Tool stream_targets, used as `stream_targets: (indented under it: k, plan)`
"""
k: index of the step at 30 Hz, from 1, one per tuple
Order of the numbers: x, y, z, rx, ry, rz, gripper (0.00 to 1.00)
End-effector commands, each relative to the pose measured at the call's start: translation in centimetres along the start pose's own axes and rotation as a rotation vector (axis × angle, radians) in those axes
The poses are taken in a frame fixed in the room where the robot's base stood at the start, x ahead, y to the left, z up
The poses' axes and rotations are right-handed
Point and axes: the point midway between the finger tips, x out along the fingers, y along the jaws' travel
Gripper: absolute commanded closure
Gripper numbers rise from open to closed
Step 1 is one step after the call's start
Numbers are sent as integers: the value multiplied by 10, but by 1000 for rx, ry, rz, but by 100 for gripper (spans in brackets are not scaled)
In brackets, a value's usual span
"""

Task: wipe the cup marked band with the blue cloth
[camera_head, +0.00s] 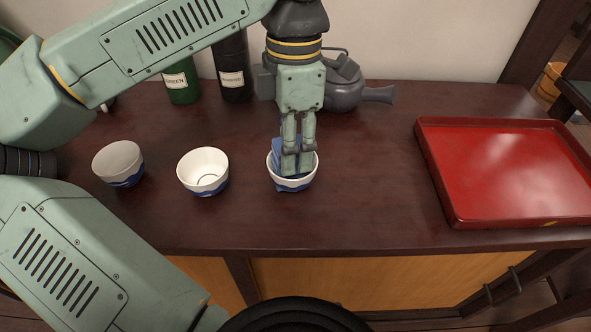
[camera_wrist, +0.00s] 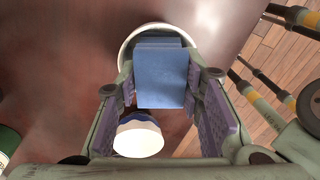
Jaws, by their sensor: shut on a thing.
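Three white cups with blue wave patterns near their bases stand in a row on the dark wooden top: a left cup (camera_head: 118,165), a middle cup (camera_head: 203,160) with a thin dark ring inside, and a right cup (camera_head: 312,180). My gripper (camera_head: 298,165) is shut on the blue cloth (camera_head: 277,152), a folded block, and holds it down inside the right cup. In the wrist view the cloth (camera_wrist: 161,78) lies between the fingers, over the right cup's rim (camera_wrist: 124,48). The right cup's inside is mostly hidden.
A red lacquer tray (camera_head: 520,175) lies at the right, empty. A grey teapot (camera_head: 345,92) stands behind my gripper. A green canister (camera_head: 182,84) and a black canister (camera_head: 235,75) stand at the back. The wood between right cup and tray is clear.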

Motion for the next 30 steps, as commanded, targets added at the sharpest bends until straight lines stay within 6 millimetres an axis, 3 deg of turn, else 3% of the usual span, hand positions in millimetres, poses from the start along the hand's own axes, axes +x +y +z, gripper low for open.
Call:
stream_targets:
  k: [6,15,26,30]
  plan:
    - [-1,-2,2,439,44,27,88]
    - [0,-4,3,858,90,53,88]
    - [1,-4,3,898,94,55,88]
    - [2,-3,3,836,88,52,88]
